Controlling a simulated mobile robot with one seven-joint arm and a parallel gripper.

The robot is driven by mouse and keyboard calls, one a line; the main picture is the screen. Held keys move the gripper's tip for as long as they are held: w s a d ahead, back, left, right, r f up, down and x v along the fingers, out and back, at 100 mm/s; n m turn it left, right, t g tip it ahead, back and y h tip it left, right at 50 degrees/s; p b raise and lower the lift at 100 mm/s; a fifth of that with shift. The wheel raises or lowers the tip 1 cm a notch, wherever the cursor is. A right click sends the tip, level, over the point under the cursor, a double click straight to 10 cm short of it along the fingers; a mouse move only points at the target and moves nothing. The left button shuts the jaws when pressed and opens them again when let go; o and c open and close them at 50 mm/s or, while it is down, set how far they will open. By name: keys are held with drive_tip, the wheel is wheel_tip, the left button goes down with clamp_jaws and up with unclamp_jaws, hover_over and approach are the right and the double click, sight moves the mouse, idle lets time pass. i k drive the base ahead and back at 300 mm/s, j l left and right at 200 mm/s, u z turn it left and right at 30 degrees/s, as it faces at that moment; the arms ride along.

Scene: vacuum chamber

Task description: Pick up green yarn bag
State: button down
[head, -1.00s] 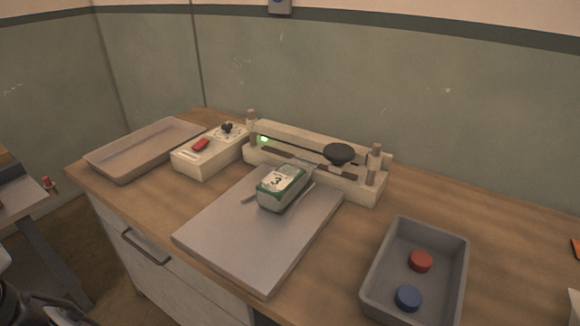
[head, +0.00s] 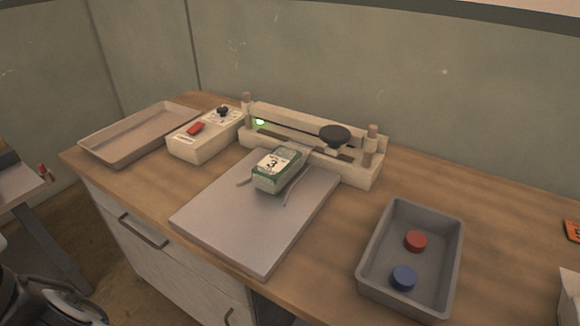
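The green yarn bag (head: 278,170) is a small green and white pack with a label bearing the number 3. It lies on the far part of a flat grey board (head: 250,222), in front of the long beige sealer-like device (head: 315,145). A thin strip shows on each side of the bag on the board. My gripper is not clearly visible; only a dark part of my own body shows at the lower left corner.
A beige box with a red switch (head: 204,134) and an empty shallow tray (head: 140,133) stand at the left. A grey bin (head: 410,258) holding a red disc (head: 415,241) and a blue disc (head: 403,278) stands at the right.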

sight(273, 173)
drive_tip(key=j+z, duration=0.4)
drive_tip(key=k+j+z, duration=0.15)
drive_tip(key=j+z, duration=0.3)
drive_tip(key=j, duration=0.15)
drive_tip(key=k+j+z, duration=0.15)
drive_tip(key=j+z, duration=0.25)
drive_tip(key=i, duration=0.95)
drive_tip(key=j, duration=0.05)
